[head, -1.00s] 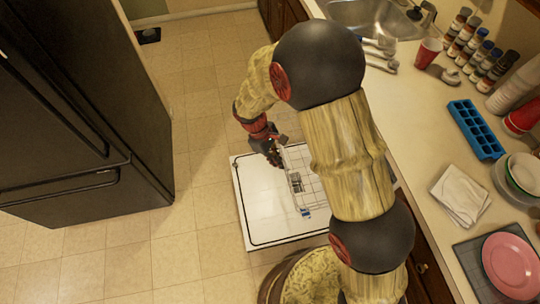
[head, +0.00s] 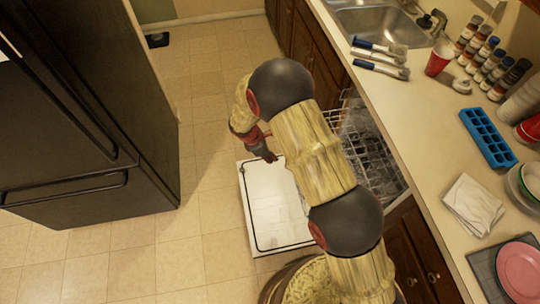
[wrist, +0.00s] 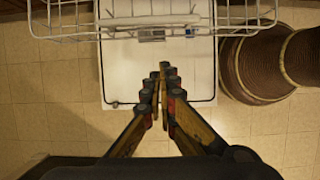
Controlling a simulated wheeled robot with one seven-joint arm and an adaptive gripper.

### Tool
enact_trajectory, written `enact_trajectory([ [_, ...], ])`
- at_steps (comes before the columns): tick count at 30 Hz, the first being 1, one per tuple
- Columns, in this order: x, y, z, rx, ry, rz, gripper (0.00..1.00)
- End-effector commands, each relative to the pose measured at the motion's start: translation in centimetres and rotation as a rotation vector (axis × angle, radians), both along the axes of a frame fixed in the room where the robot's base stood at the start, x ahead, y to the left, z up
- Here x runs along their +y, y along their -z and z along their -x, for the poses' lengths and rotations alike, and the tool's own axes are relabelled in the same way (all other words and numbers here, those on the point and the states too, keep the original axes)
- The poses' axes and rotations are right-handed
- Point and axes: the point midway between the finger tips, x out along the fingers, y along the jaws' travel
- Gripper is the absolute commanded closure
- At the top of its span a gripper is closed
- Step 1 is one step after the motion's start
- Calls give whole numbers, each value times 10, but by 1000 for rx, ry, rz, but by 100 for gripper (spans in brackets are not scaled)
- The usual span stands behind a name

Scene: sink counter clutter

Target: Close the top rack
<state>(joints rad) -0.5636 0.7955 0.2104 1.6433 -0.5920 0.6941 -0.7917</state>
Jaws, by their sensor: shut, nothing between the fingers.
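The open dishwasher door (head: 268,210) lies flat and low over the floor, right of the fridge. It also shows in the wrist view (wrist: 117,80). The wire top rack (head: 335,122) shows behind my arm at the dishwasher opening, under the counter edge; part of it is hidden by my arm. In the wrist view the rack's front wires (wrist: 60,35) cross the top of the picture. My gripper (wrist: 164,75) is shut and empty, its fingertips pointing toward the rack, just short of its front bar in that picture. In the head view the fingers are mostly hidden.
The black fridge (head: 90,120) stands at the left. The counter (head: 420,110) on the right holds a sink, brushes, a red cup (head: 438,59), several bottles, a blue ice tray (head: 487,138) and a pink plate (head: 521,270). Tiled floor (head: 200,150) is free between.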

Motion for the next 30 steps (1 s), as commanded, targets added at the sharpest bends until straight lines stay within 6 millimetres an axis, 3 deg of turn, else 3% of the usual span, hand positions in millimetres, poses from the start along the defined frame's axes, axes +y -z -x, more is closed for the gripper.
enact_trajectory([
  [1, -5, 13, -1, 1, 2, 0, 100],
  [8, -20, 53, -5, 1, 4, 0, 100],
  [16, -52, 50, -15, -1, 3, -1, 100],
  [30, -57, 49, -16, -2, 2, -2, 100],
])
